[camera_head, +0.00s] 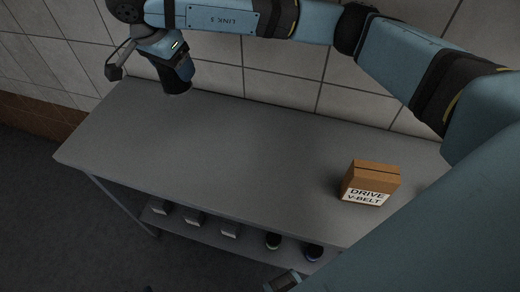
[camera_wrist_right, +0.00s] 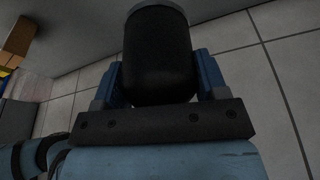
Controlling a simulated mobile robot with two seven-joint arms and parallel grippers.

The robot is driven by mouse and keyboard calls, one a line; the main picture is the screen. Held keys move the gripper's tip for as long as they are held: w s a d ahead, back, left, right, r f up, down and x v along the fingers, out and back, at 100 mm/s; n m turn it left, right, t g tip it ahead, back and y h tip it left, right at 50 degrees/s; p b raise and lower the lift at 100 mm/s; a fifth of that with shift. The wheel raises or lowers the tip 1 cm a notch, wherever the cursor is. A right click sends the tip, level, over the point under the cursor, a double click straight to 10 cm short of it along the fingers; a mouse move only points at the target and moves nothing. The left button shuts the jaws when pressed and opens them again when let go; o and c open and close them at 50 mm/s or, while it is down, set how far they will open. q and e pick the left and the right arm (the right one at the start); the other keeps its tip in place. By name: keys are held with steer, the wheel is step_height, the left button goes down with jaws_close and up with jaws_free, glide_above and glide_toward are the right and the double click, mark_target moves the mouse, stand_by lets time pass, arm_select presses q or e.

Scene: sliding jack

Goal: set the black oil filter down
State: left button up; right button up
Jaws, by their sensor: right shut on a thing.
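The black oil filter (camera_head: 177,84) is in my right gripper (camera_head: 176,70), over the far left part of the grey worktop in the head view. Its lower end shows below the gripper against the worktop's back edge. I cannot tell whether a gap remains under it. In the right wrist view the dark, rounded filter (camera_wrist_right: 158,55) sits between the two blue fingers of the right gripper (camera_wrist_right: 158,75), which are shut on it. The grey worktop (camera_head: 225,140) is bare around the filter.
An orange-brown box marked DRIVE V-BELT (camera_head: 370,183) stands on the right part of the worktop. A lower shelf (camera_head: 180,228) holds several pale boxes and dark round items. A tiled wall (camera_head: 280,75) stands behind the worktop. The worktop's left and middle are clear.

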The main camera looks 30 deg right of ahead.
steer(key=s+d+f+m+g, duration=0.3)
steer(key=s+d+m, duration=0.25)
steer(key=m, duration=0.65)
steer(key=m+g+y+p, duration=0.1)
steer(key=m+y, duration=0.3)
steer(key=m, duration=1.1)
glide_above(255, 168)
step_height(255, 168, down, 21)
steer(key=shift+f, duration=0.15)
steer(key=shift+a, duration=0.1)
steer(key=o, duration=1.1)
steer(key=shift+f, duration=0.1)
